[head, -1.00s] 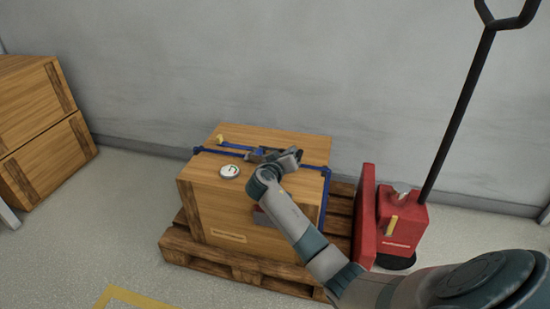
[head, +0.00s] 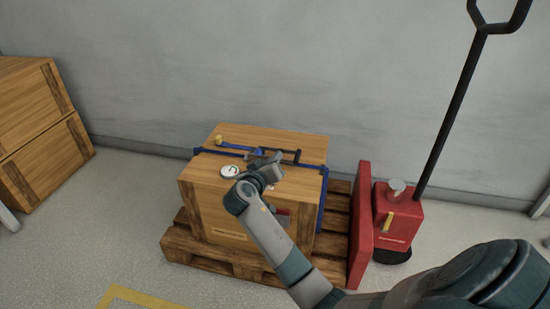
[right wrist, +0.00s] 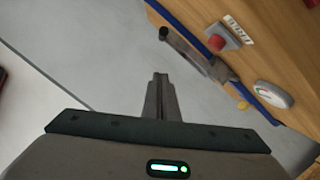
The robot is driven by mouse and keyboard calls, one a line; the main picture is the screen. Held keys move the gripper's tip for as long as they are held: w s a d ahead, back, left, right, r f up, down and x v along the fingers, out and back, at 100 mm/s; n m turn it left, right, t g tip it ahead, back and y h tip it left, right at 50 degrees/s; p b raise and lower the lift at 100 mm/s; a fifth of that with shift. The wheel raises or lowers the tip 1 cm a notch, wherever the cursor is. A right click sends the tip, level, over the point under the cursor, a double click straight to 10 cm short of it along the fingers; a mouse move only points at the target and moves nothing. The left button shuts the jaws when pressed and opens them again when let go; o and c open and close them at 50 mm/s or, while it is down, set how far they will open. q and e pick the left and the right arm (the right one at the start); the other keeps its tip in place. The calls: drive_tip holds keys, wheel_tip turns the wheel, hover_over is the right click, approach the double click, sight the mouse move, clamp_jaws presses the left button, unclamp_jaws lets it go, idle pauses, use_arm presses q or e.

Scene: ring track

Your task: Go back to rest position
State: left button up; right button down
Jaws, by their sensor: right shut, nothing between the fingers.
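My right gripper (head: 277,159) is over the top of a wooden crate (head: 205,186), with my forearm across the crate's front right. In the right wrist view its two fingers (right wrist: 160,79) are pressed together with nothing between them. They point past the crate's edge, with grey floor or wall behind them. A blue strap (head: 315,166) runs over the crate. My left gripper is not in view.
The crate stands on a wooden pallet (head: 180,245) beside a red pallet jack (head: 398,218). On its top are a round white gauge (head: 230,172), a yellow knob (head: 219,140) and a red button (right wrist: 216,43). Two stacked crates (head: 35,125) stand left. Floor front left is open.

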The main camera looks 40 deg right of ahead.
drive_tip(key=shift+a, duration=0.1)
idle(0.5)
